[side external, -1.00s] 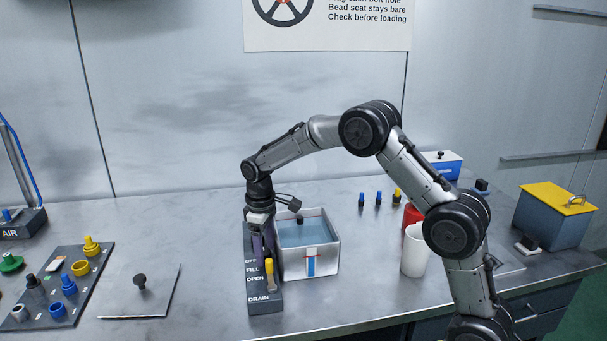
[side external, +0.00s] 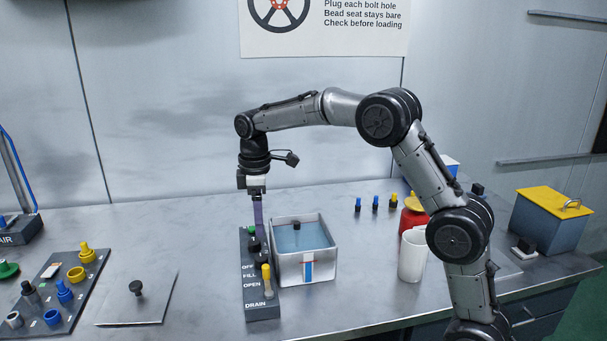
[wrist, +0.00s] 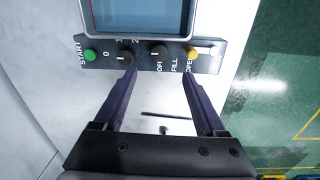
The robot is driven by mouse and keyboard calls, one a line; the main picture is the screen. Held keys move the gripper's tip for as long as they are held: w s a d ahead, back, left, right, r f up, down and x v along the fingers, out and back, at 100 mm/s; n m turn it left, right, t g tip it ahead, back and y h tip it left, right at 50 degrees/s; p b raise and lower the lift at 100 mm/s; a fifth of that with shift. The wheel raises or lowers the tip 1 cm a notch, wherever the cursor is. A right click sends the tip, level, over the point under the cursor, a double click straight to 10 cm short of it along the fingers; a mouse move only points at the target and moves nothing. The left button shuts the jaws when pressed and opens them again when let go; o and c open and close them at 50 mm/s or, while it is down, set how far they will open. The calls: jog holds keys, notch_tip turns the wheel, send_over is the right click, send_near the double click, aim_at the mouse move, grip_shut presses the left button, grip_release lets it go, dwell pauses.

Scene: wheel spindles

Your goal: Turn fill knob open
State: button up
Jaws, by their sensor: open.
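The fill knob (wrist: 158,50) is a dark round knob by the OFF and FILL labels on the dark control panel (wrist: 205,66). In the side view a black knob (side external: 254,245) shows by the same labels. I cannot tell which way it points. My gripper (wrist: 158,72) is open and empty, its two purple fingers apart. In the wrist view the knob lies between and just beyond the fingertips. In the side view my gripper (side external: 258,222) hangs upright above the panel's far part.
A yellow drain lever (wrist: 192,52), another dark knob (wrist: 125,57) and a green start button (wrist: 90,55) share the panel. A water tank (side external: 305,265) stands close on the right. A white cup (side external: 412,256) is farther right. A plate with a black knob (side external: 136,300) lies left.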

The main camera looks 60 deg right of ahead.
jog(key=s+a+r+m+t, duration=0.1)
jog(key=s+r, duration=0.6)
jog(key=s+a+r+t, duration=0.2)
jog(key=s+r, duration=0.5)
jog(key=r, duration=0.1)
jog(key=shift+s+a+r+m+t, duration=0.25)
jog(key=shift+s+m+t, duration=0.05)
jog(key=shift+m, duration=0.1)
jog(key=s+t, duration=0.1)
jog(key=s, duration=0.8)
jog(key=s+a+f+m, duration=0.1)
jog(key=s+f+m, duration=0.5)
jog(key=f, duration=0.5)
jog(key=shift+s+a+f+m+t, duration=0.15)
jog(key=shift+s+a+m+t, duration=0.2)
jog(key=shift+s, duration=0.85)
